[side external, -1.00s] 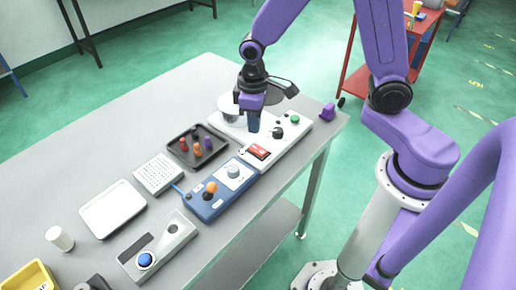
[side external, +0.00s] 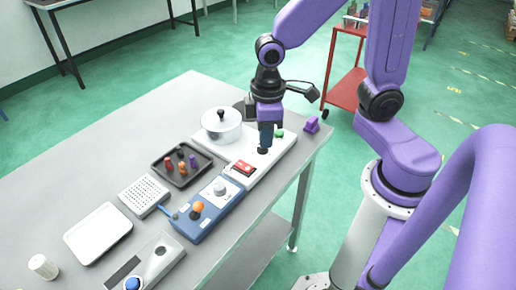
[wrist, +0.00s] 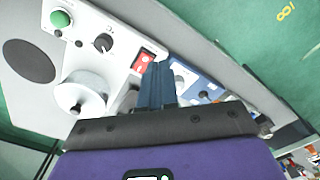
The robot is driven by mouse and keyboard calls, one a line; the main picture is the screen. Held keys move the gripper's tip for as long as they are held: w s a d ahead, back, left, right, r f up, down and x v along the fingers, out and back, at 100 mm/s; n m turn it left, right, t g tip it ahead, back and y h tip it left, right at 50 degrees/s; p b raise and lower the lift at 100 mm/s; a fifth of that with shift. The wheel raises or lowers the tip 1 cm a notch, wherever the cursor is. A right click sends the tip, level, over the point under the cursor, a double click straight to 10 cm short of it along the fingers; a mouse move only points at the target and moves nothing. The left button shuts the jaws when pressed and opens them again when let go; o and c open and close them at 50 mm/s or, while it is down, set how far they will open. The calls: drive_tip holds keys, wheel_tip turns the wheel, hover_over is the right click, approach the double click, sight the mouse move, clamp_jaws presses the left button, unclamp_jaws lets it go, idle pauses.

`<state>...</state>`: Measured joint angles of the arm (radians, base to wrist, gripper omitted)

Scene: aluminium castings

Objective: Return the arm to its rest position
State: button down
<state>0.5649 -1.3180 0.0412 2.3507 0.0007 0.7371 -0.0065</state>
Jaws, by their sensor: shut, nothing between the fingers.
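My gripper (side external: 266,143) is shut and empty, pointing down above the white control panel (side external: 283,149). In the side view its fingertips overlap the black knob (side external: 262,151); contact cannot be told there. In the wrist view the closed blue fingers (wrist: 158,66) point toward the red switch (wrist: 143,60), with the knob (wrist: 103,42) apart from them. The green button (side external: 279,133) is just right of the fingers in the side view.
A lidded pot (side external: 221,128) stands left of my gripper, near a dark disc (wrist: 28,62). A dark tray (side external: 158,168) with small coloured pieces, a blue control box (side external: 190,227) and a purple block (side external: 312,124) are on the table.

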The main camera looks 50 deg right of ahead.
drive_tip(key=s+d+r+n, duration=0.2)
drive_tip(key=s, duration=0.4)
drive_tip(key=s+d+r+n, duration=0.2)
drive_tip(key=s, duration=0.4)
drive_tip(key=shift+s, duration=0.4)
drive_tip(key=shift+d, duration=0.1)
drive_tip(key=n, duration=0.5)
hover_over(248, 168)
drive_tip(key=shift+w+f, duration=0.1)
drive_tip(key=shift+f, duration=0.45)
drive_tip(key=shift+f, duration=0.1)
wheel_tip(248, 168, down, 14)
drive_tip(key=shift+r, duration=0.1)
drive_tip(key=shift+f, duration=0.2)
